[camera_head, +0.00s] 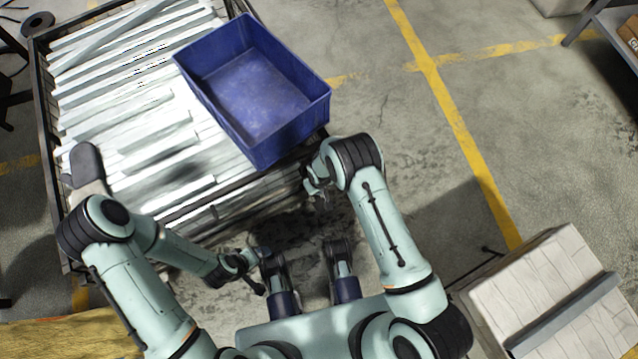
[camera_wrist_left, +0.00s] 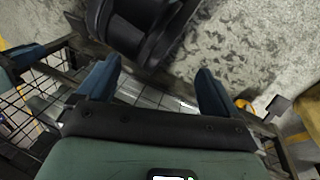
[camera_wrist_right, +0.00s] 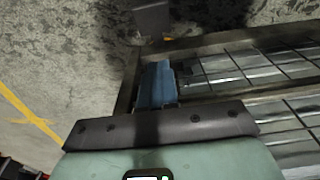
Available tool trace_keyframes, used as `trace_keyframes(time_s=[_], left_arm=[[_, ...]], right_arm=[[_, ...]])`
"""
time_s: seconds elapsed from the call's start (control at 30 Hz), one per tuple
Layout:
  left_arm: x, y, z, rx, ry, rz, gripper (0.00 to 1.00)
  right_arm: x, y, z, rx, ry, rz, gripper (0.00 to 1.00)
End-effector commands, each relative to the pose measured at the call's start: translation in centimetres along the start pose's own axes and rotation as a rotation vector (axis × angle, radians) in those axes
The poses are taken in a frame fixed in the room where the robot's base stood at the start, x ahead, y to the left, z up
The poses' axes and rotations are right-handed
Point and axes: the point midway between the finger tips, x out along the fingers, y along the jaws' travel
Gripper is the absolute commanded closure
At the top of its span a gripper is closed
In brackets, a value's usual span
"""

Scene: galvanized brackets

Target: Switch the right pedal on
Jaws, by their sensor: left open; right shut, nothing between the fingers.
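No pedal can be made out for certain. A small dark grey plate (camera_wrist_right: 152,18) stands on the floor beside the cage edge in the right wrist view, ahead of my right gripper. A similar dark plate (camera_wrist_left: 279,104) shows at the right of the left wrist view. I cannot tell whether either is a pedal, or its on/off state. My right gripper (camera_wrist_right: 157,84) is shut and empty; in the head view it (camera_head: 316,190) is low beside the cage's near right corner. My left gripper (camera_wrist_left: 157,85) is open and empty, in front of my body in the head view.
A wire-sided cage (camera_head: 45,115) full of galvanized brackets (camera_head: 140,85) stands ahead, with an empty blue bin (camera_head: 255,85) on top. A pale block-like stack (camera_head: 545,300) is at the right. Concrete floor with yellow lines is clear between them.

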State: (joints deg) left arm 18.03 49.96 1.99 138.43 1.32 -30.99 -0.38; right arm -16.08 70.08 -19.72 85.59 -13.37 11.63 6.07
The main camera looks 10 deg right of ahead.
Motion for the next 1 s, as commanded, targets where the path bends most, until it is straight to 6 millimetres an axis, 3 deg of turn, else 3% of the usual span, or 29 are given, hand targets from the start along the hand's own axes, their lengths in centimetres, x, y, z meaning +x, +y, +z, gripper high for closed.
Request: trace_keyframes(time_s=[0.2, 0.4, 0.67, 1.0], left_arm=[[2.1, -0.8, -2.6, -0.007, 0.072, -0.006, 0.06], [3.3, -1.3, -4.7, -0.011, 0.132, -0.010, 0.06], [3.8, -1.9, -3.8, -0.018, 0.104, -0.022, 0.06], [3.9, -2.0, -3.6, -0.019, 0.099, -0.024, 0.06]], right_arm=[[5.3, 0.0, 0.2, 0.000, -0.004, 0.000, 1.00], [9.0, 0.0, 0.6, -0.001, -0.005, -0.001, 1.00], [11.1, 0.0, 2.1, -0.001, -0.001, -0.001, 1.00], [11.2, 0.0, 2.2, 0.000, -0.001, -0.001, 1.00]])
